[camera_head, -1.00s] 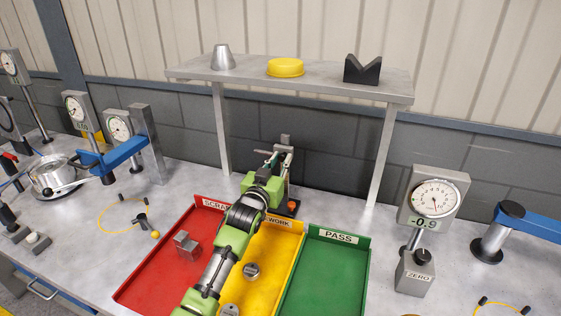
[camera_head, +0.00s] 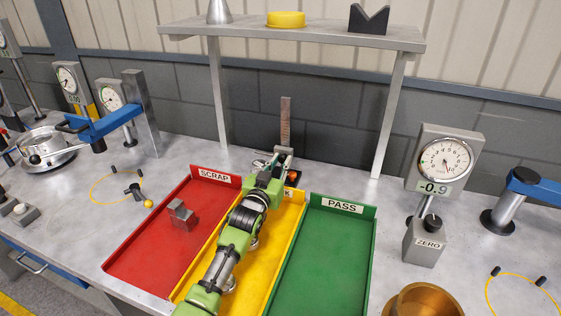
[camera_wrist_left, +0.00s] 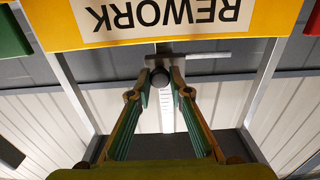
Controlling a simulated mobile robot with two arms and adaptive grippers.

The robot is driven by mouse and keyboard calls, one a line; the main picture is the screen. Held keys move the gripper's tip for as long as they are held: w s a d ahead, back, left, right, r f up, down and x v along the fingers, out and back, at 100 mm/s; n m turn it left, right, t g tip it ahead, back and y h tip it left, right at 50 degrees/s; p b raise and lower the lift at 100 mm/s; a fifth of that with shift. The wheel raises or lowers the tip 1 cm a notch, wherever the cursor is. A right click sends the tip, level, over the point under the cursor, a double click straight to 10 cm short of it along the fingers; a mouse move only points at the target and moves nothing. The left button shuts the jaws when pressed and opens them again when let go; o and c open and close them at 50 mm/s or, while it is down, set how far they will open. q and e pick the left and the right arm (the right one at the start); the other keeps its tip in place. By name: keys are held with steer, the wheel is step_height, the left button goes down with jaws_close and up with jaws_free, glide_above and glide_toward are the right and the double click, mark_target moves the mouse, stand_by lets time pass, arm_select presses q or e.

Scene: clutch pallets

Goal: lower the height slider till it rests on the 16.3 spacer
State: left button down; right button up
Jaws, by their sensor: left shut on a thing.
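The height gauge has an upright graduated column (camera_head: 286,120) behind the REWORK tray. Its slider (camera_head: 283,153) sits low on the column, with much of the column bare above it. In the left wrist view a dark round knob (camera_wrist_left: 160,77) is in front of the scale (camera_wrist_left: 167,112), near a grey crossbar (camera_wrist_left: 200,57). My left gripper (camera_head: 272,172) reaches over the tray to the slider. Its fingertips (camera_wrist_left: 161,80) are shut on the knob. The 16.3 spacer cannot be made out; my gripper and the tray wall cover the gauge's foot. My right gripper is not in view.
The red SCRAP tray (camera_head: 124,262), yellow REWORK tray (camera_head: 262,275) and green PASS tray (camera_head: 372,245) lie in front. A shelf (camera_head: 300,35) on posts stands over the gauge.

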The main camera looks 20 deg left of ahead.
arm_select(q)
steer(key=c, duration=1.8)
jaws_free()
steer(key=shift+c, duration=0.2)
step_height(320, 180, up, 10)
